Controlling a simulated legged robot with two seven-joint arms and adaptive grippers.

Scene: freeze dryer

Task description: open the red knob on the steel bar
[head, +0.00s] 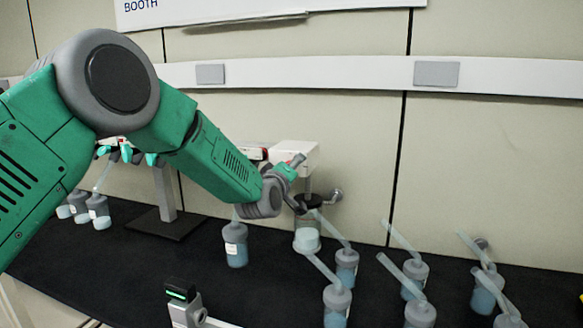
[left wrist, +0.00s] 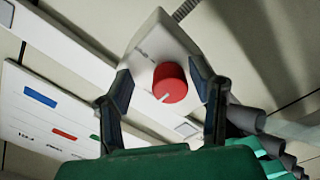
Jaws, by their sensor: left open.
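The red knob (left wrist: 171,82) with a white mark sits on the pale end face of a white block (left wrist: 152,45) in the left wrist view. My left gripper (left wrist: 160,78) is open, with one dark finger on each side of the knob; whether a finger touches it I cannot tell. In the head view my left gripper (head: 290,168) is in front of the white block (head: 297,156), and the knob's face cannot be made out there. A steel bar is not clearly visible; my arm covers much of that area. My right gripper is not in view.
Several bottles with tilted tubes stand on the black bench top (head: 275,285) at the right. A blue-filled bottle (head: 235,245) stands below my gripper. A dark-based stand (head: 165,222) is behind my arm. A small device with a green display (head: 181,292) is at the front.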

